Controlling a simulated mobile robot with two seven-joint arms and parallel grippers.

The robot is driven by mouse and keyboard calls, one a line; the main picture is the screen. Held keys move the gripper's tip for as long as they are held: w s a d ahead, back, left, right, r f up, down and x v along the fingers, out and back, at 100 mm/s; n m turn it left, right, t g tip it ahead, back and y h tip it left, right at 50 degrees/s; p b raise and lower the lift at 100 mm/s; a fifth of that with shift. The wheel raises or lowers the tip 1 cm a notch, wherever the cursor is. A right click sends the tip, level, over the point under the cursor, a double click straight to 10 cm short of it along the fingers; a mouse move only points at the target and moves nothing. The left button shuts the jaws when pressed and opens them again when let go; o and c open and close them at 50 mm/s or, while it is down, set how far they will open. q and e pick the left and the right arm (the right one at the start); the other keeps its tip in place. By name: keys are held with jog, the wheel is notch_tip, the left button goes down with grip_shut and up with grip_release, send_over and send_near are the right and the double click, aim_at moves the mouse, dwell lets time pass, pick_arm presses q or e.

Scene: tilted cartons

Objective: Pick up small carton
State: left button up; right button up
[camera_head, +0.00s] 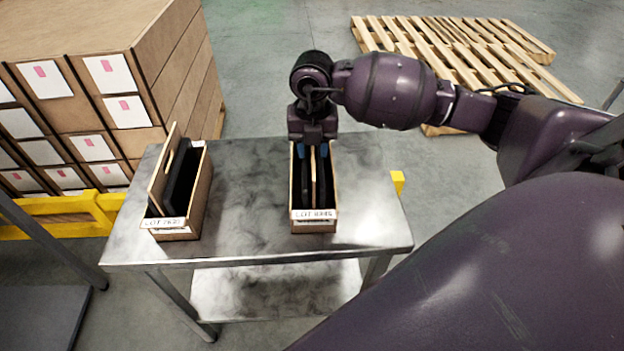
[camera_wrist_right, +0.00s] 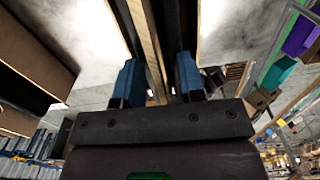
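Two open wooden cartons with labels on their near ends stand on the metal table (camera_head: 250,245). The narrower carton (camera_head: 314,227) is at the middle right, with dark contents and a thin upright wooden centre board (camera_head: 313,180). The wider carton (camera_head: 198,200) is at the left, turned slightly, with a leaning handled board and a black item in it. My right gripper (camera_head: 312,152) points down over the far end of the narrower carton. Its blue fingers (camera_wrist_right: 158,82) are spread, one on each side of the centre board, with a gap visible beside it. My left gripper is not in view.
Stacked brown boxes (camera_head: 110,90) with white labels stand left behind the table. A wooden pallet (camera_head: 450,50) lies on the floor at the back right. The tabletop between the two cartons is clear. A yellow rail (camera_head: 60,212) runs at the left.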

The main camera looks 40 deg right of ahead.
grip_shut()
jog(key=shift+r, duration=0.1)
dwell(0.3)
